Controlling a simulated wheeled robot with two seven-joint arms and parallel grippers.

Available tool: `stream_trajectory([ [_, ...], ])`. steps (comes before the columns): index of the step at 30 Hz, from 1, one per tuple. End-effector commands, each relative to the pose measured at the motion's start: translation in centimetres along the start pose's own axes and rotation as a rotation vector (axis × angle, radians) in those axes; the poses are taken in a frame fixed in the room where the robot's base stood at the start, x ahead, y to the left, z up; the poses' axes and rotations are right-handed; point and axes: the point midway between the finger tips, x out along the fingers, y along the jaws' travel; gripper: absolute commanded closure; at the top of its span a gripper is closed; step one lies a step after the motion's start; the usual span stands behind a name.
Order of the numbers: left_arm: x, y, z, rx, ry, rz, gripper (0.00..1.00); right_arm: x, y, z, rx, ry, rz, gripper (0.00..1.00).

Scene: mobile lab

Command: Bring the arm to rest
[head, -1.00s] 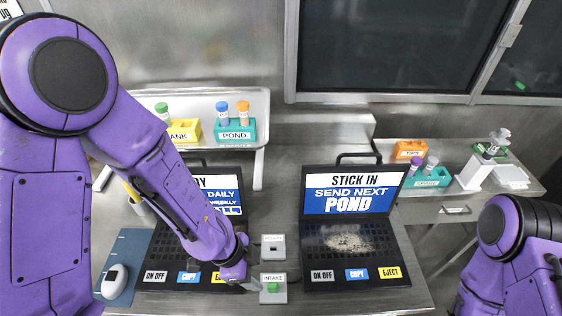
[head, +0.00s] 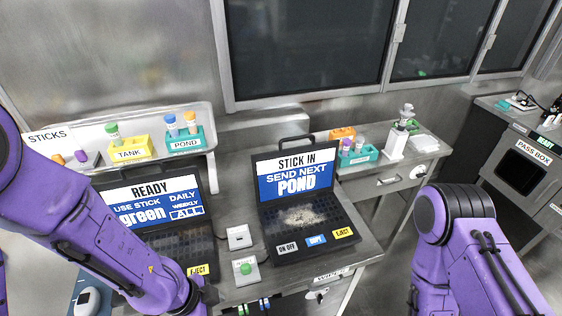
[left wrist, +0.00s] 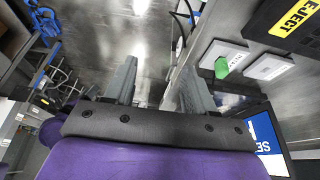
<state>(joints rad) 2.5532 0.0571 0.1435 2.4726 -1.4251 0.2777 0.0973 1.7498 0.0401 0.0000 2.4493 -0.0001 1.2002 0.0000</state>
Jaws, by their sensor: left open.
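My left arm reaches down from the left in the head view, over the left laptop (head: 150,205). Its gripper (left wrist: 160,82) shows in the left wrist view with two grey fingers apart and nothing between them. In the head view the gripper is mostly hidden at the lower edge, left of the small intake block (head: 246,272). A green piece sits in that block; it also shows in the left wrist view (left wrist: 221,68), right of the fingers and apart from them. My right arm (head: 465,240) stands at the right; its gripper is out of view.
The right laptop (head: 300,200) reads "STICK IN, SEND NEXT POND". A second small block (head: 239,237) is behind the intake. The back shelf holds the tank rack (head: 131,150) and pond rack (head: 185,142). A side bench (head: 405,165) and pass box (head: 527,165) are at right.

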Motion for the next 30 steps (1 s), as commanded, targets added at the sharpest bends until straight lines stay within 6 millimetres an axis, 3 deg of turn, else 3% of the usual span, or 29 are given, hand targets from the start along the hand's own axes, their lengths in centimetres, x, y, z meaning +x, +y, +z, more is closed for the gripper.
stream_trajectory([
  [11, 5.9, 1.9, 1.4, -0.398, 0.081, 0.051, 0.45, 2.6, -0.2, 1.1, 0.000, 0.000, 0.000, 0.57],
  [17, 10.8, 2.6, 4.6, -0.788, 0.116, 0.008, 0.45, 5.0, -0.4, 2.1, 0.000, 0.000, 0.000, 0.57],
  [20, 13.8, 2.8, 7.8, -1.035, 0.117, -0.069, 0.45, 6.5, -0.6, 2.7, 0.000, -0.001, 0.000, 0.57],
  [24, 17.8, 3.5, 15.4, -1.403, 0.067, -0.296, 0.45, 9.1, -0.8, 3.8, 0.000, -0.001, 0.000, 0.57],
  [27, 19.0, 4.7, 21.6, -1.595, 0.001, -0.516, 0.45, 10.5, -0.9, 4.4, 0.000, 0.000, 0.000, 0.57],
  [30, 18.7, 5.7, 25.6, -1.687, -0.050, -0.685, 0.45, 11.1, -1.0, 4.6, 0.000, 0.000, 0.000, 0.57],
])
